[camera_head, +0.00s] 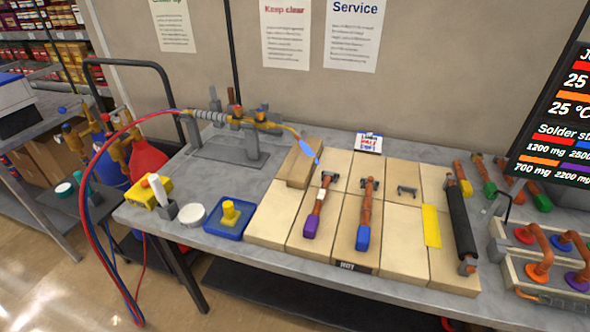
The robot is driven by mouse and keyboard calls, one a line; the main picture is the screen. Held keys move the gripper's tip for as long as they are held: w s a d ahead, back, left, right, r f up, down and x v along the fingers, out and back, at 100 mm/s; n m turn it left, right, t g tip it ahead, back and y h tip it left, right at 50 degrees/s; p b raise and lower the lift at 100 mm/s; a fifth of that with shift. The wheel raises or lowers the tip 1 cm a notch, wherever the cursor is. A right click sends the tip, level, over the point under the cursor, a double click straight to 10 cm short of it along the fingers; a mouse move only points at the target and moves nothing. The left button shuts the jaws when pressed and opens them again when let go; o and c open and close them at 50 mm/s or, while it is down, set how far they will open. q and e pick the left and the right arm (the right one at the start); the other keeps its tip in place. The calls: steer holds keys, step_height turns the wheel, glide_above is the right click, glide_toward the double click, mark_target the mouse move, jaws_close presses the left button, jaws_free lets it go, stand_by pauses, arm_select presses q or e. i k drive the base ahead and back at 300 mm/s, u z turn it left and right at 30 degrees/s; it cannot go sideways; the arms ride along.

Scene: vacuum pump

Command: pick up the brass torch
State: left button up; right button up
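The brass torch (268,127) rests on a grey stand (251,147) at the back of the grey workbench, left of the pale bricks. Its nozzle points right and down, with a blue flame-like shape (308,150) at the tip. A red hose (122,131) and a blue hose run from its left end down past the bench's left edge. Neither of my grippers is in view.
Pale bricks (271,228) cover the bench middle, with copper pipe pieces (319,207) on them. A blue tray (228,233), white round tin (192,214) and yellow box (150,191) stand front left. A pipe rack (540,275) stands right.

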mark_target(224, 118)
steer(key=z, duration=3.5)
steer(key=k, duration=2.2)
steer(key=u, duration=1.7)
